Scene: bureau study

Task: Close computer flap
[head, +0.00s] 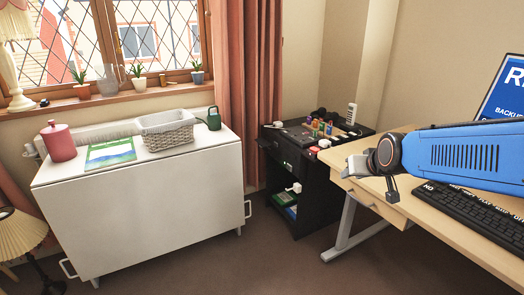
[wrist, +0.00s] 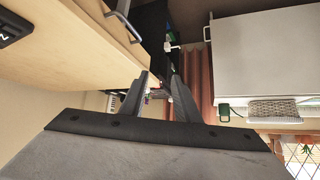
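I cannot make out a computer flap in either view. A monitor (head: 503,95) with a blue screen is cut off at the right edge of the head view, and a black keyboard (head: 470,208) lies on the desk below it. My gripper (head: 350,172) is at the left end of the desk, and my blue arm hides part of the desk top. In the wrist view the two dark fingers of my gripper (wrist: 160,82) stand apart with nothing held between them.
The wooden desk (head: 440,228) is at right. A black cabinet (head: 300,188) with small items on top stands in the corner. A white cabinet (head: 150,205) holds a basket (head: 168,140), a red canister (head: 58,142) and a green can (head: 214,119).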

